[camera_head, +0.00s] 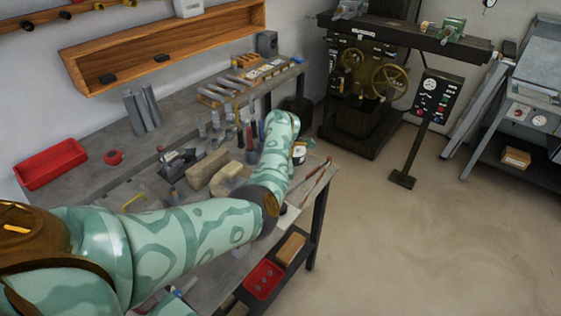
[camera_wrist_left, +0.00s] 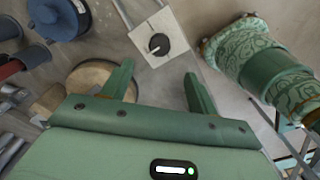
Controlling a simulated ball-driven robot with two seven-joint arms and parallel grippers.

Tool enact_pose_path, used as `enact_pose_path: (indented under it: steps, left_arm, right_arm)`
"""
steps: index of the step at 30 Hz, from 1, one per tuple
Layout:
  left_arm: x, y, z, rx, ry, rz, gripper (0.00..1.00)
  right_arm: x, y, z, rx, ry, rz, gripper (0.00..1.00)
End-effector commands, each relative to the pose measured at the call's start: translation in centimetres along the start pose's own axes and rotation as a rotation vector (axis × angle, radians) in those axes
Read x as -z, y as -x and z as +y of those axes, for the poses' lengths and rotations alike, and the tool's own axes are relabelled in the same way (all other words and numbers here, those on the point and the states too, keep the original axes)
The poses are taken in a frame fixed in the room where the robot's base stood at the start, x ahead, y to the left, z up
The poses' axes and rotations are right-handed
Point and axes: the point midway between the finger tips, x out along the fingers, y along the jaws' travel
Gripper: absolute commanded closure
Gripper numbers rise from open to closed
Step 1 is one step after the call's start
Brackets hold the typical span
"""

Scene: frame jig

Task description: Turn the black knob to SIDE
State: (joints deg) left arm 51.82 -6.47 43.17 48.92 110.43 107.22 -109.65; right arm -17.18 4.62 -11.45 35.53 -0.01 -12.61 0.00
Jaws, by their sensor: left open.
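The black knob (camera_wrist_left: 158,43) sits on a pale square plate (camera_wrist_left: 172,30) in the left wrist view, a little beyond my fingertips. A light pointer mark on the knob is too small to read, and I cannot make out any lettering on the plate. My left gripper (camera_wrist_left: 158,76) is open and empty, its two green fingers apart, with the knob ahead of the gap and not touched. In the head view my left arm reaches across the workbench, and its gripper cannot be made out. My right gripper is in neither view.
The workbench (camera_head: 84,187) holds a red bin (camera_head: 50,163), wooden blocks (camera_head: 207,168) and several upright tools. In the wrist view a round wooden piece (camera_wrist_left: 88,85) and a dark blue cylinder (camera_wrist_left: 60,18) stand left of the knob. Open floor (camera_head: 420,240) lies right of the bench.

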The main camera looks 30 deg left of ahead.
Motion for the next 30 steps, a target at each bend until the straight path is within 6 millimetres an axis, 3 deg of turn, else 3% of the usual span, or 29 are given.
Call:
enact_pose_path:
  steps: [1, 3, 9, 30]
  left_arm:
    - [0.0, 1.6, 0.1, -0.003, 0.0, -0.001, 0.41]
    - [0.0, 3.0, 0.0, -0.002, 0.0, -0.001, 0.41]
    - [0.0, 5.0, 0.0, 0.0, 0.0, 0.0, 0.41]
    - [0.0, 5.1, 0.0, 0.001, -0.001, 0.001, 0.41]
  right_arm:
    - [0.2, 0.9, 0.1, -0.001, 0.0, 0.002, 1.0]
    - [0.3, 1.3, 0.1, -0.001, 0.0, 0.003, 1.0]
    - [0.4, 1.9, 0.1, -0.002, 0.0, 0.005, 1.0]
    - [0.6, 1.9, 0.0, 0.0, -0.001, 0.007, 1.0]
